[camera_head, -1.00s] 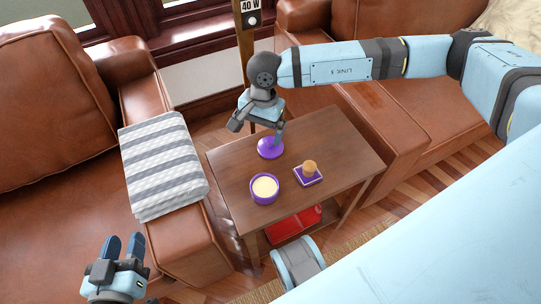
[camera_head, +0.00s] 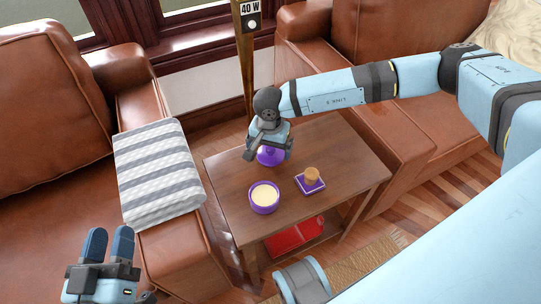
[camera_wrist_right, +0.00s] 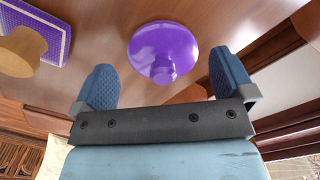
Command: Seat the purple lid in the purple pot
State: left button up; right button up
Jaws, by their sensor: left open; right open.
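The purple lid (camera_head: 271,156) lies on the small wooden table, near its back left side. Its knob points up in the right wrist view (camera_wrist_right: 163,55). The purple pot (camera_head: 264,198) stands in front of the lid, open, with a pale cream content. My right gripper (camera_head: 268,150) is open just above the lid. In the right wrist view its two blue fingers (camera_wrist_right: 162,82) stand apart, with the lid's knob between and a little beyond them. In the head view the gripper hides part of the lid. My left gripper (camera_head: 110,245) is open and empty at the lower left.
A purple-edged coaster with a brown knobbed object (camera_head: 311,180) stands right of the pot on the wooden table (camera_head: 335,165). A red item (camera_head: 294,236) lies on the shelf below. A striped cloth (camera_head: 157,172) covers the sofa arm at left. A wooden post (camera_head: 246,60) stands behind.

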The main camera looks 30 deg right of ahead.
aim_at(269, 150)
notch_tip(269, 150, down, 3)
jog(key=shift+w+r+b, duration=0.1)
jog(key=shift+b, duration=0.2)
pick_arm(q)
jog(key=shift+s+d+r+t+h, duration=0.1)
jog(key=shift+d+r+t+h, duration=0.1)
jog(key=shift+r, duration=0.3)
jog(key=shift+s+d+r+t+h, duration=0.1)
jog(key=shift+r+t+h, duration=0.1)
jog(key=shift+r, duration=0.25)
pick_arm(e)
jog(key=c, duration=0.8)
jog(key=shift+o, duration=0.2)
